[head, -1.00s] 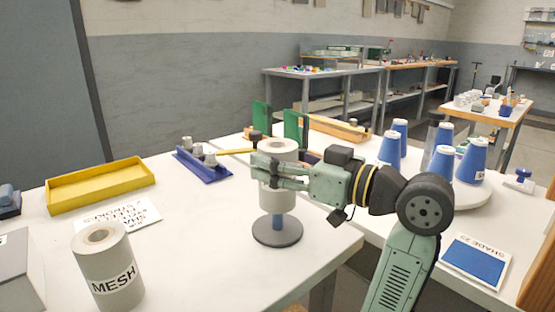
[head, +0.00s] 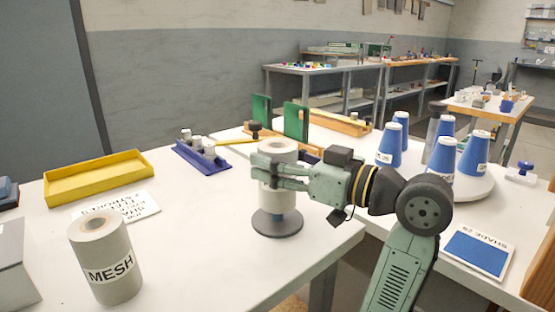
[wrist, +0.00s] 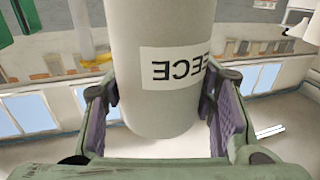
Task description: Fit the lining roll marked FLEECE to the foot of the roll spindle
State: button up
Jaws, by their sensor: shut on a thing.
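My gripper (head: 262,172) is shut on the pale grey lining roll (head: 279,198) at the front middle of the bench. In the wrist view its label (wrist: 180,68) shows upside down and partly turned away, with "EECE" readable. The roll is upright around the roll spindle, whose dark round base (head: 290,228) shows below it. A second grey roll marked MESH (head: 103,250) stands upright at the front left.
A yellow tray (head: 60,194) and a printed card (head: 140,203) lie to the left. A blue rack (head: 186,160) and green uprights (head: 296,124) stand behind. Blue cones (head: 440,165) on a round plate and a SHADE card (head: 480,250) are on the right bench.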

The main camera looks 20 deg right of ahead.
jog(key=shift+f+b, duration=1.25)
jog(key=shift+f, duration=0.45)
jog(key=o, duration=1.3)
jog(key=shift+o, duration=0.2)
jog(key=shift+r, duration=0.1)
jog(key=shift+r+p, duration=1.95)
jog(key=shift+r, duration=0.5)
jog(key=shift+s+f, duration=0.1)
